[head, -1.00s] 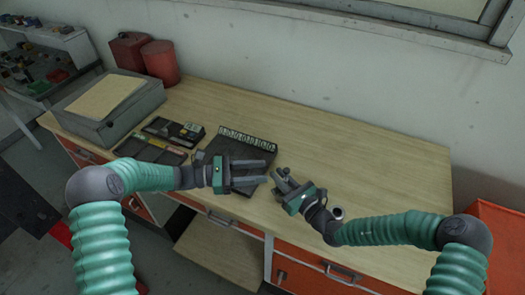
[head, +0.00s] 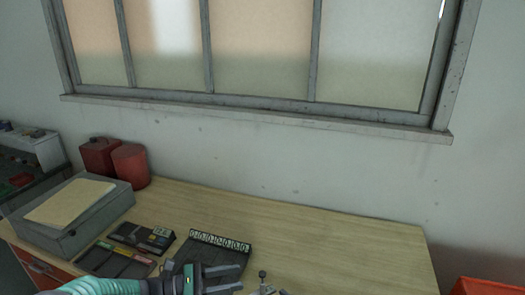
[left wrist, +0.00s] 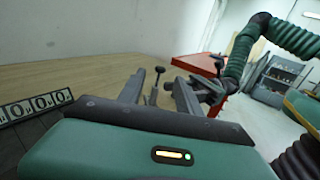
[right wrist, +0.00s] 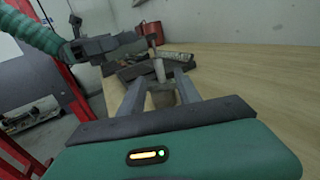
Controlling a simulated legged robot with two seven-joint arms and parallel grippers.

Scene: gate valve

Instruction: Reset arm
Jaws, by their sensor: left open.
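My left gripper (head: 240,279) shows at the bottom edge of the head view, beside a dark flat case (head: 205,257) with a row of pale rings. Its two fingers (left wrist: 159,79) stand apart and empty in the left wrist view. A thin upright piece with a round knob (left wrist: 157,84) shows beyond them; I cannot tell what it is. My right gripper is mostly cut off in the head view. In the right wrist view its fingers (right wrist: 160,78) are spread, with a pale upright stem (right wrist: 159,69) visible between them; contact is not clear. My left gripper (right wrist: 105,46) appears there too.
A grey box (head: 75,238) and two red containers (head: 130,166) stand at the left of the wooden bench (head: 330,238). The bench's right part is clear. A red cabinet (head: 490,286) stands lower right.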

